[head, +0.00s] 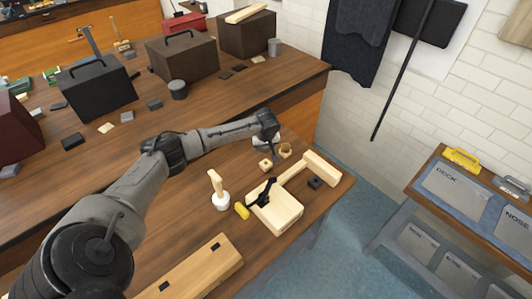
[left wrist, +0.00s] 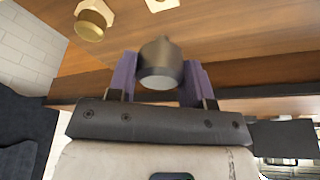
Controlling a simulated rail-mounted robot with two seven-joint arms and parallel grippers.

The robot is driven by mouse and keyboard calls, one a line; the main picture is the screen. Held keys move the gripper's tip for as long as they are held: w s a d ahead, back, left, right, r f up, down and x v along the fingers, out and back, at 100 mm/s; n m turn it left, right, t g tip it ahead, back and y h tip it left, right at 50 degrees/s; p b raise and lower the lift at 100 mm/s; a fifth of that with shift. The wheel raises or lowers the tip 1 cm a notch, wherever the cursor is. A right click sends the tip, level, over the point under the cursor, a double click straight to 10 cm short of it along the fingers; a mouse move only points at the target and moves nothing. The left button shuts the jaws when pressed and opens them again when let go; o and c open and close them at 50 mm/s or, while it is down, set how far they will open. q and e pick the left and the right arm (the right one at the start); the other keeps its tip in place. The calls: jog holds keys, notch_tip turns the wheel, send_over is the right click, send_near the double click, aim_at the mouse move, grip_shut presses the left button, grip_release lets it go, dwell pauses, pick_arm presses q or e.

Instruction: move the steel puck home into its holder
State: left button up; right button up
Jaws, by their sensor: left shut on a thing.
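My left gripper (head: 274,153) is over the far part of the near bench. In the left wrist view, its two purple fingers stand on either side of a dark grey steel puck (left wrist: 160,64) with a paler round end face, and are shut on it. In the head view the puck cannot be made out at the gripper. A small wooden piece with a round brass-coloured cup (head: 285,150) is just right of the gripper; it also shows in the left wrist view (left wrist: 92,20). A small wooden block with a hole (head: 265,164) is close by. I cannot tell which is the holder. My right gripper is out of view.
A wooden body-shaped piece (head: 275,213) with a black clamp lies nearby, beside a small dark block (head: 314,183). A long wooden beam (head: 190,272) lies in front.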

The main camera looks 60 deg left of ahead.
aim_at(266, 151)
pick_arm(q)
jog(key=shift+w+r, duration=0.15)
jog(key=shift+w, duration=0.3)
jog(key=shift+s, duration=0.2)
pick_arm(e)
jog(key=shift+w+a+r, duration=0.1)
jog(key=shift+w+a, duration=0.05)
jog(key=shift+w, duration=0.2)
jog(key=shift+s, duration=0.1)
pick_arm(q)
jog(key=shift+r+p, duration=0.1)
jog(key=shift+p, duration=0.45)
jog(key=shift+f, duration=0.7)
jog(key=shift+d+f+b, duration=0.1)
jog(key=shift+f+b, duration=0.4)
jog(key=shift+f, duration=0.95)
jog(key=shift+f+b, duration=0.3)
jog(key=shift+f, duration=0.6)
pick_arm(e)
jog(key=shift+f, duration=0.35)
